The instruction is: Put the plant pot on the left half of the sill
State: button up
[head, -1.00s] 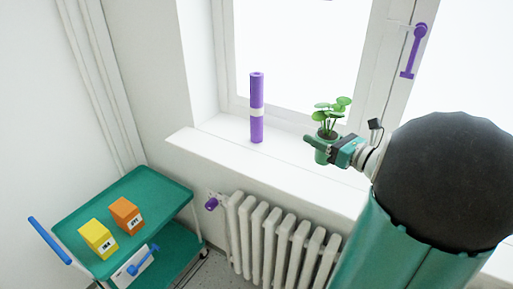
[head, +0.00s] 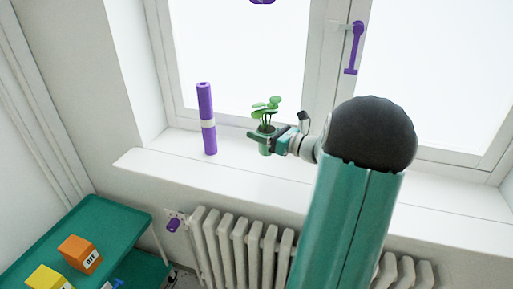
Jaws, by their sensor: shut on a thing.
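I cannot tell whether the pot's base touches the sill. The white sill (head: 150,157) runs under the window. Its left end is bare, and my arm hides some of its right part.
A radiator (head: 235,245) is below the sill. A green trolley (head: 100,222) with an orange box (head: 80,254) and a yellow box (head: 48,279) stands at lower left. A purple window handle (head: 355,50) is above.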

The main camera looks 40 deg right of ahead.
jog(key=shift+w+d+f, duration=0.45)
jog(key=shift+w+f, duration=0.2)
jog(key=shift+f, duration=0.8)
jog(key=shift+w+d+f, duration=0.4)
jog(key=shift+w+f, duration=0.2)
jog(key=shift+f, duration=0.85)
jog(key=shift+w+d+f, duration=0.45)
jog(key=shift+w+f, duration=0.2)
jog(key=shift+f, duration=0.8)
jog(key=o, duration=1.2)
jog(key=shift+f, duration=0.15)
jog(key=shift+s+d, duration=0.1)
jog(key=shift+s, duration=0.05)
jog(key=v, duration=1.1)
jog(key=shift+s, duration=0.35)
